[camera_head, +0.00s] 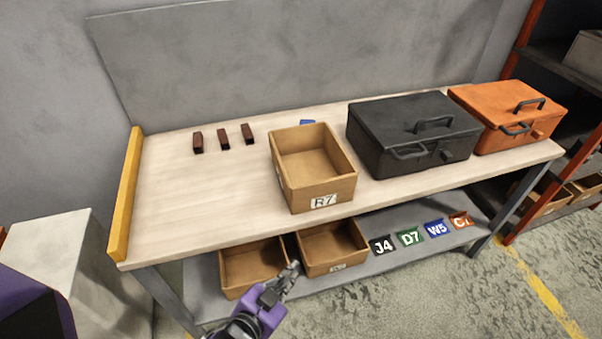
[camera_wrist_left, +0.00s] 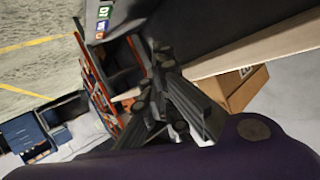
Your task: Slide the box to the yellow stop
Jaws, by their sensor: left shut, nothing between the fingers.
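The box is an open cardboard bin (camera_head: 312,194) labelled R7, standing upright near the middle of the table's front edge. Part of it also shows at the right of the left wrist view (camera_wrist_left: 243,90). The yellow stop (camera_head: 125,200) is a raised bar along the table's left end, with bare tabletop between it and the box. My left gripper (camera_head: 292,270) is shut and empty, in front of the table and below the top's front edge, apart from the box. It also shows in the left wrist view (camera_wrist_left: 165,105). My right gripper is not in view.
Three small dark brown pieces (camera_head: 223,139) stand behind the path between box and stop. A black case (camera_head: 378,120) and an orange case (camera_head: 482,108) stand right of the box. Two cardboard bins (camera_head: 235,285) and several label cards (camera_head: 410,237) are on the lower shelf.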

